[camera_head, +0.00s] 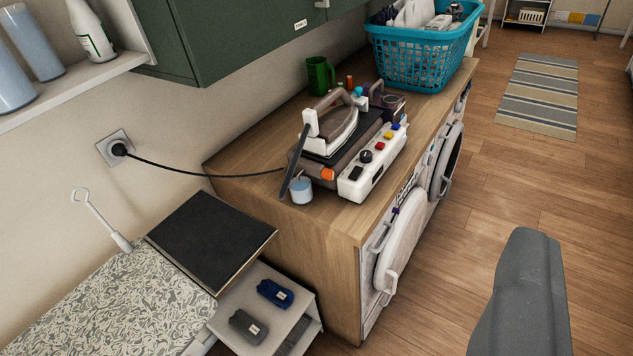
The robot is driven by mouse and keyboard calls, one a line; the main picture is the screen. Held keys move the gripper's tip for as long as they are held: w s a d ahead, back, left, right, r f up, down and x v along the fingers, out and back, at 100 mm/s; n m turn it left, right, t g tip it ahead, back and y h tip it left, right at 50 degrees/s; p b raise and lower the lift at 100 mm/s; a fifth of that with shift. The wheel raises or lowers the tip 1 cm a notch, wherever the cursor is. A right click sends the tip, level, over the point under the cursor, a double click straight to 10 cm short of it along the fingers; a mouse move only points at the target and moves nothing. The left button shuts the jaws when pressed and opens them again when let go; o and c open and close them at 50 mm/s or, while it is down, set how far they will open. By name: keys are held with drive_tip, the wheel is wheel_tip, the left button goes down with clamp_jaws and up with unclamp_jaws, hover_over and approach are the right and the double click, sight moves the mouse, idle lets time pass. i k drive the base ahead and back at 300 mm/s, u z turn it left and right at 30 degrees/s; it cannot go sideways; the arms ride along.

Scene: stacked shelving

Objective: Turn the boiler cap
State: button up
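A steam iron (334,128) with a white body rests on its boiler base station on the wooden counter. The station has a white control panel (373,162) with a black knob and coloured buttons. An orange cap (327,174) sticks out at the station's near left end; it is probably the boiler cap. A small white cup with a bluish top (301,190) stands just left of it. A dark grey rounded part of mine (520,295) shows at the lower right, well apart from the station. It may be part of my gripper; no fingertips can be made out.
A teal laundry basket (418,55) and green mug (319,76) stand farther back. A cord runs to the wall socket (115,149). An ironing board (110,305) is at lower left, green cabinets (240,38) above.

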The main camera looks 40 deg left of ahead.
sight(326, 173)
drive_tip(key=u, duration=0.05)
drive_tip(key=i, duration=1)
drive_tip(key=z, duration=0.05)
